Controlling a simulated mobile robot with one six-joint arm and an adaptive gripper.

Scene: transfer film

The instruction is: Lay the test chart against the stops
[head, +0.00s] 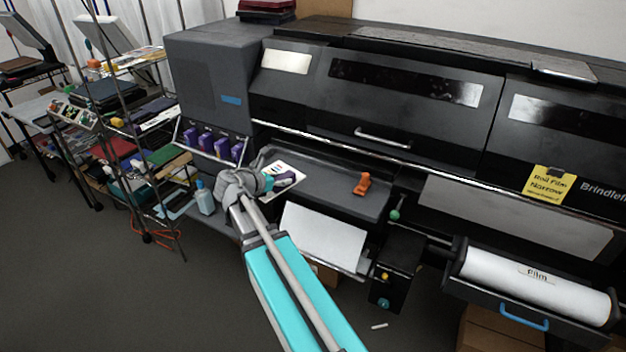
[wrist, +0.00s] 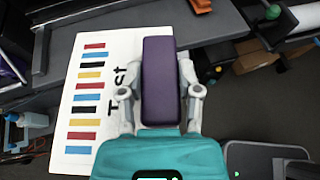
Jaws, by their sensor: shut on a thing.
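The test chart (head: 290,170) is a white sheet with coloured bars and the word "Test"; it fills the left of the wrist view (wrist: 83,142). A purple block (wrist: 159,70) lies along the chart's right side. My gripper (wrist: 159,85) is shut on this block, one finger on each long side. I cannot tell whether the block is fixed to the chart. In the head view my gripper (head: 268,183) and the chart are at the left end of the grey tray (head: 325,187) on the printer's front. I cannot make out the stops clearly.
An orange piece (head: 362,184) sits on the tray to the right of the chart. Several purple cartridges (head: 205,141) stand left of the gripper. A white sheet (head: 323,233) hangs below the tray. A film roll (head: 535,285) lies at lower right. The tray's middle is clear.

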